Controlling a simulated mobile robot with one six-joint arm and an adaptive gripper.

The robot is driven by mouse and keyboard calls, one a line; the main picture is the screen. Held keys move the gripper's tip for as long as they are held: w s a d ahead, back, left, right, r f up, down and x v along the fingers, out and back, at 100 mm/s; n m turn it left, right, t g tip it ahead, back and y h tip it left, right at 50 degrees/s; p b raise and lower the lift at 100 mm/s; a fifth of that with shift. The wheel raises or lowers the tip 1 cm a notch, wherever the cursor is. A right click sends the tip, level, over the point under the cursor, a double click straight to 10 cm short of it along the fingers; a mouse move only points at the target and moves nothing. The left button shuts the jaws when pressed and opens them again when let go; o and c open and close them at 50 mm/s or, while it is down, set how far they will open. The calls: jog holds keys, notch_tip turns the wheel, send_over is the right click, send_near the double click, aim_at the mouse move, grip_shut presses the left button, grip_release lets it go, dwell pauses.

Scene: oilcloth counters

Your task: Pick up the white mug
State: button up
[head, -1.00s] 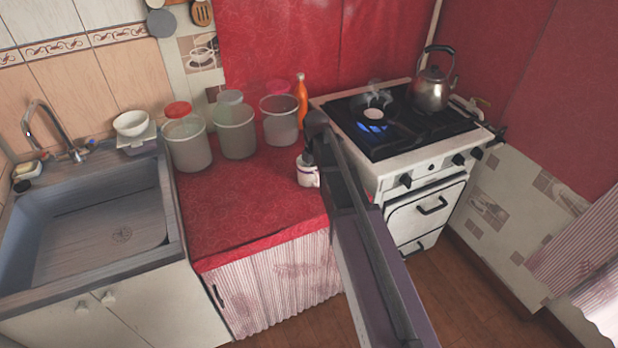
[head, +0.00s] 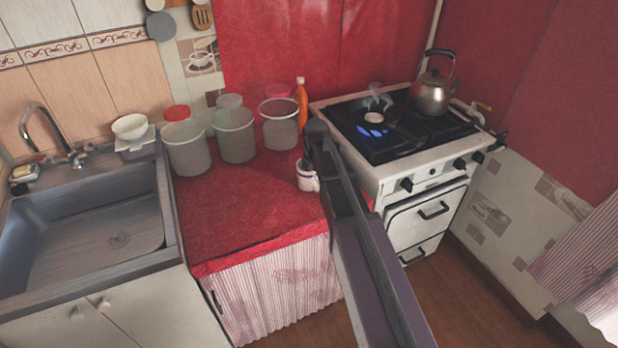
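The white mug (head: 307,182) with a dark band stands near the right edge of the red oilcloth counter (head: 235,215), left of the stove. My arm reaches in from the lower right. My gripper (head: 308,160) is small and dark, directly at the top of the mug. Its dark fingers overlap the mug's upper part. My arm hides part of the gripper, and I cannot tell whether the fingers touch the mug or how far apart they are.
Several large containers (head: 237,135) and an orange bottle (head: 302,102) stand behind the mug. The stove (head: 425,165) has a kettle (head: 431,93) and a blue flame. A sink (head: 85,235) lies at the left. The counter's front left is clear.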

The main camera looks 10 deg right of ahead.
jog(key=c, duration=1)
jog(key=shift+r+p, duration=0.35)
jog(key=shift+r+p, duration=1.35)
jog(key=shift+s+r, duration=0.1)
jog(key=shift+r, duration=0.1)
jog(key=shift+s+d+r+p, duration=0.1)
jog(key=shift+s+r+p, duration=0.15)
jog(key=shift+s, duration=2.35)
jog(key=shift+s+a+r+p, duration=0.1)
jog(key=shift+s+p, duration=0.2)
jog(key=shift+s, duration=2.25)
jog(key=shift+s+d+r+p, duration=0.1)
jog(key=shift+s+r+p, duration=0.15)
jog(key=shift+s, duration=2.35)
jog(key=shift+s, duration=0.15)
